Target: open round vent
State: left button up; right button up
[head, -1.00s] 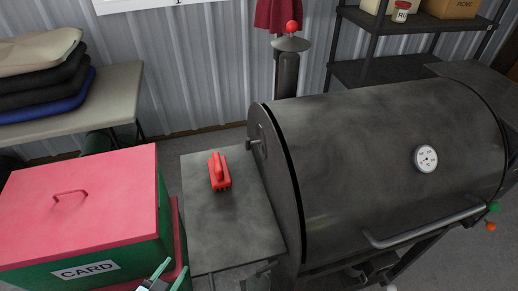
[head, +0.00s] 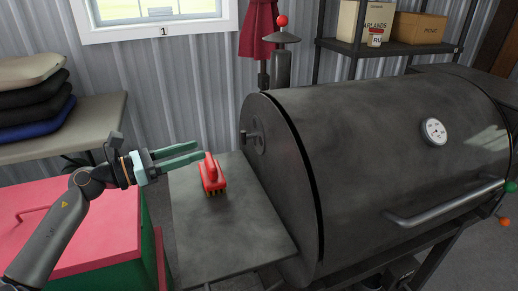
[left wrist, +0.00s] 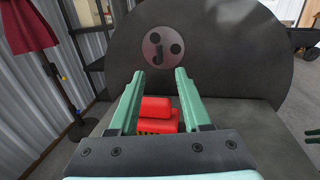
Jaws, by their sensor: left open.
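The round vent (head: 257,138) is a dark disc on the left end wall of a big black barrel smoker (head: 390,150). In the left wrist view the vent (left wrist: 163,47) shows dark round holes and a small dark tab hanging near its middle. My left gripper (head: 200,150) is open and empty, its green fingers pointing right towards the vent, with a gap between. In the left wrist view the gripper (left wrist: 160,76) has its fingertips just below the vent in the picture. The smoker's lid is down.
A red brush (head: 212,178) lies on the smoker's side shelf (head: 225,235), close under the left gripper's fingers. A red-lidded green box (head: 90,235) stands left of the shelf. A chimney (head: 281,68) with a red ball rises behind the smoker.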

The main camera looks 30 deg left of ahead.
aim_at(250, 137)
pick_arm(q)
jog(key=p+x, duration=0.1)
jog(key=x, duration=1.1)
jog(key=shift+w, duration=0.2)
jog(key=shift+d, duration=0.1)
grip_shut()
